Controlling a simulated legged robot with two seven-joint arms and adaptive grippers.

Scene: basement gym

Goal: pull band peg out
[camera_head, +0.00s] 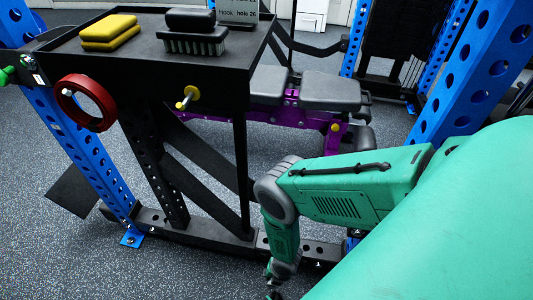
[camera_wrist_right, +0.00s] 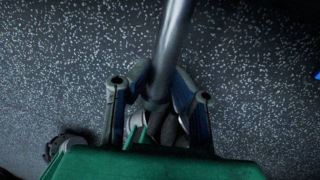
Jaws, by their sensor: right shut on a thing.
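A plain grey metal rod (camera_wrist_right: 173,45), which looks like the band peg, runs up from my right gripper (camera_wrist_right: 160,92) and out of the top of the right wrist view. The gripper's fingers are closed around its lower end. The rod's far end is out of view, so I cannot tell whether it sits in anything. In the head view my right arm reaches down, and the right gripper (camera_head: 273,293) is mostly cut off at the bottom edge; the rod is not visible there. My left gripper is not in view.
Blue rack posts and a bench (camera_head: 330,91) stand around. Speckled floor is open at lower left.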

